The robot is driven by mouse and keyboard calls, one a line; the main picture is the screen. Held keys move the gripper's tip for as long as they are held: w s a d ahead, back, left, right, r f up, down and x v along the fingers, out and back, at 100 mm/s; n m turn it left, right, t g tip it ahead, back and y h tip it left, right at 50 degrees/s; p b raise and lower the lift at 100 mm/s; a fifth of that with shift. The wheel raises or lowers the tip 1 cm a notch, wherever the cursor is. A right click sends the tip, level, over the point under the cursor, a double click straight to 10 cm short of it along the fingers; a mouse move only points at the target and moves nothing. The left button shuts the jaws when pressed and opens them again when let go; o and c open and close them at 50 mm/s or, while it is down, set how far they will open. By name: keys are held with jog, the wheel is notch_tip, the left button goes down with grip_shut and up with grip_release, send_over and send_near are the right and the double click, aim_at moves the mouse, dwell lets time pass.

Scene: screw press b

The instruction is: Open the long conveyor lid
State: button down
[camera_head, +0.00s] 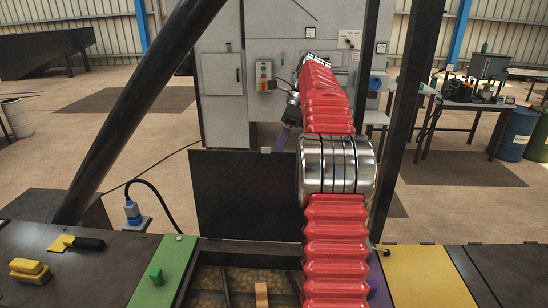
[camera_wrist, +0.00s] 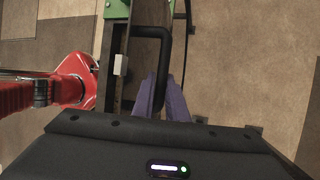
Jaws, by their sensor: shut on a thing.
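A dark flat panel (camera_head: 235,195), which looks like the long conveyor lid, stands upright at the far side of an open trough (camera_head: 208,280). My gripper (camera_head: 284,138) is at the panel's upper right, partly hidden by my red arm. In the wrist view its purple fingers (camera_wrist: 163,97) are shut on a bent black bar handle (camera_wrist: 150,32). The handle runs beside a dark edge with a small white block (camera_wrist: 120,65). The fingertips' exact contact with the bar is partly hidden.
A green plate (camera_head: 165,272) and a yellow plate (camera_head: 428,276) flank the trough. A dark diagonal beam (camera_head: 140,110) and dark posts (camera_head: 412,100) stand close to my arm. A grey cabinet (camera_head: 222,85) stands behind. Open floor lies at the left.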

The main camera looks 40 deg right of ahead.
jog(key=shift+w+a+f, duration=0.1)
jog(key=shift+a+f, duration=0.05)
jog(key=shift+f, duration=0.05)
jog(key=c, duration=1.8)
grip_release()
jog(key=shift+r, duration=0.1)
jog(key=shift+o, duration=0.2)
jog(key=shift+r, duration=0.1)
